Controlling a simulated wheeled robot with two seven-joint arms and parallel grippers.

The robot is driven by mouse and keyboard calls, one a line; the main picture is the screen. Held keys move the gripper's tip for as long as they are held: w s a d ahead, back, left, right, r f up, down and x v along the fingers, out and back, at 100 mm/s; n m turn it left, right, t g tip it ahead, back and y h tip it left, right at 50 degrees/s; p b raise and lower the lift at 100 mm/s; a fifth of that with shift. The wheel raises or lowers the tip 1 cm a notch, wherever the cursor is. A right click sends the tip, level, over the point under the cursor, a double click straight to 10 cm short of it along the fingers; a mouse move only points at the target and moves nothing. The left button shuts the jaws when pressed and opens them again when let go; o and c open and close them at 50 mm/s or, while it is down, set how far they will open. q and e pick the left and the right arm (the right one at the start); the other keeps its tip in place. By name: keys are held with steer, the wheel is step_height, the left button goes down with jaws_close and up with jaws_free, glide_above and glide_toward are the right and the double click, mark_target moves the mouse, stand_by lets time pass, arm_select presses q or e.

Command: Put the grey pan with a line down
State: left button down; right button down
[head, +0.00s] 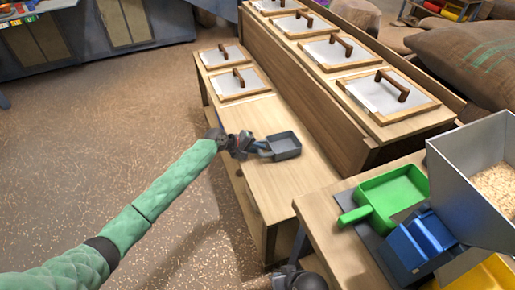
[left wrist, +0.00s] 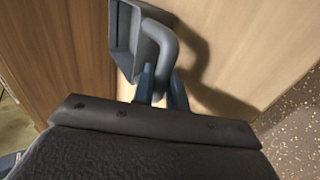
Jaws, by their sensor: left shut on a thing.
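The grey pan (head: 285,146) is a small square scoop with a handle, over the bare wooden bench top. My left gripper (head: 263,151) is shut on its handle, to the left of the pan's body. In the left wrist view the pan (left wrist: 124,42) and its curved handle show beyond the gripper's blue fingertips (left wrist: 160,85). The handle's shadow falls on the wood beside it. I cannot tell whether the pan touches the wood. I make out no line on the pan. A dark part of my right gripper (head: 299,277) shows at the bottom edge; its fingers are not clear.
Lidded bins (head: 240,82) stand behind the bench top (head: 284,187), with a taller row (head: 385,93) to the right. A green pan (head: 391,194) and blue pan (head: 417,246) lie on the near right table, beside a grey hopper (head: 465,151). Floor at left is clear.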

steer(key=shift+r, duration=0.25)
arm_select(q)
steer(key=c, duration=1.4)
jaws_free()
steer(key=shift+f, duration=0.1)
arm_select(e)
steer(key=shift+f, duration=0.2)
